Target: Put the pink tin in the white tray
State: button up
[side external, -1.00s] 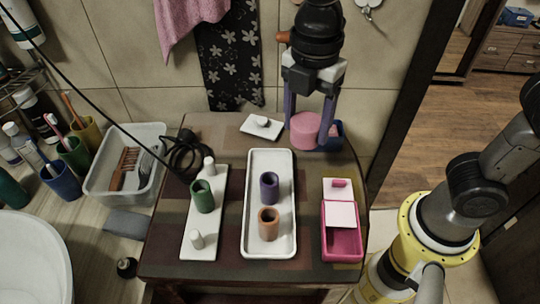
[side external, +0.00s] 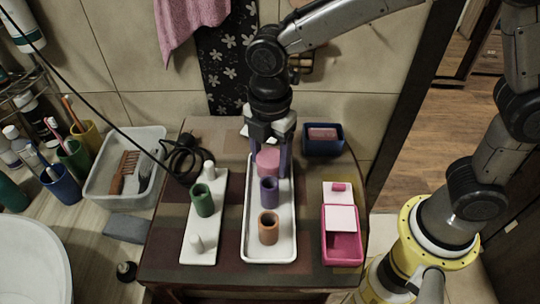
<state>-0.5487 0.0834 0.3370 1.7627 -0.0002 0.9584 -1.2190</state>
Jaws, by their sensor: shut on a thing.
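The pink tin (side external: 268,162) is a short round pink cylinder. My gripper (side external: 269,172) points down with its purple fingers around it and is shut on it. The tin is at the far end of the white tray (side external: 284,247), behind the purple cup in this view. I cannot tell whether the tin touches the tray floor or is held just above it. Inside the tray, a purple cup (side external: 269,192) stands in the middle and an orange cup (side external: 268,230) nearer the front.
A white board with pegs (side external: 200,249) holds a green cup (side external: 203,201) left of the tray. A pink box (side external: 342,248) is to the right. A dark blue container (side external: 323,143) with a reddish block stands at the back right. A grey bin (side external: 108,194) is at the left.

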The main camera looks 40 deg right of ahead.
aim_at(270, 157)
jog(key=o, duration=1.3)
jog(key=shift+f, duration=0.15)
jog(key=shift+o, duration=0.2)
notch_tip(270, 157, up, 12)
jog(key=s+d+r+m+t, duration=0.2)
jog(key=s+d+m, duration=0.4)
jog(key=d+m, duration=0.4)
jog(key=s+d+f+m+t, duration=0.3)
jog(key=s+d+f+m, duration=0.1)
jog(key=s+d+m, duration=0.5)
jog(key=shift+s+d+f+m+t, duration=0.2)
jog(key=shift+m+t, duration=0.1)
jog(key=shift+m, duration=0.3)
